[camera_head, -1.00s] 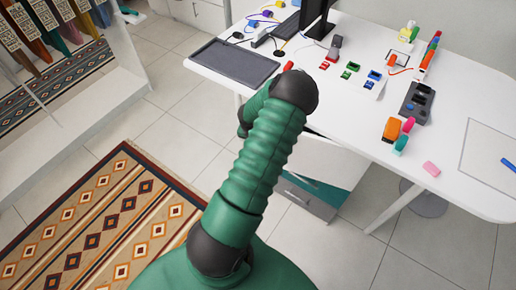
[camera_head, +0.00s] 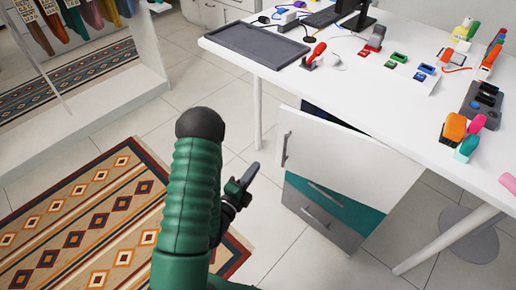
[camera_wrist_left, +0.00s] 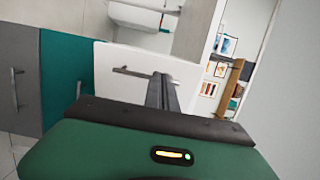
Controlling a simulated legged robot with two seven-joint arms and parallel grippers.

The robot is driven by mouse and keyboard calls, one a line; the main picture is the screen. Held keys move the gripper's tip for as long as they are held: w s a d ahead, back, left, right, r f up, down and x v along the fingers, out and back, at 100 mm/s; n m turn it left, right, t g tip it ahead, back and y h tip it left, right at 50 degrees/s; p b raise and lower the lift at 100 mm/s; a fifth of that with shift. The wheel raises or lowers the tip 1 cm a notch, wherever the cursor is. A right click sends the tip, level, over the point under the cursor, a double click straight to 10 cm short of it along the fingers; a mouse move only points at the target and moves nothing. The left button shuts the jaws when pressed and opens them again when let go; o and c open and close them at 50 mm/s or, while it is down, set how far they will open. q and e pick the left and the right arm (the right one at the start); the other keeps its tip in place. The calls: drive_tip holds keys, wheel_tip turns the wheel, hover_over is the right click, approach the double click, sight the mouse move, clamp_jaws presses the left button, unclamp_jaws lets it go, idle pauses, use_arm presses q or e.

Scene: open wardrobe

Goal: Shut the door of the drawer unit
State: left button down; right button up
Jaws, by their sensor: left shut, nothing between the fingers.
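The drawer unit stands under the white desk, with a teal drawer (camera_head: 333,203) and a grey drawer (camera_head: 318,222) below its white door (camera_head: 345,158). The door stands ajar, with a dark gap (camera_head: 322,112) behind its top edge. Its handle (camera_head: 286,150) is near its left edge. My left gripper (camera_head: 252,172) is shut and empty, left of the door and apart from it in the head view. In the left wrist view the shut fingers (camera_wrist_left: 160,88) overlap the white door (camera_wrist_left: 115,85); contact cannot be told. My right gripper is not in view.
The white desk (camera_head: 400,125) above the unit carries a grey tray (camera_head: 256,43) and several small coloured items. A patterned rug (camera_head: 80,225) lies at the left, and a wardrobe base (camera_head: 120,95) is beyond it. Tiled floor between them is clear.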

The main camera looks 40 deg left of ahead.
use_arm(q)
drive_tip(key=w+a+b, duration=0.2)
drive_tip(key=w+b, duration=0.3)
drive_tip(key=w, duration=0.9)
drive_tip(key=shift+r+b, duration=0.15)
drive_tip(key=shift+b, duration=0.2)
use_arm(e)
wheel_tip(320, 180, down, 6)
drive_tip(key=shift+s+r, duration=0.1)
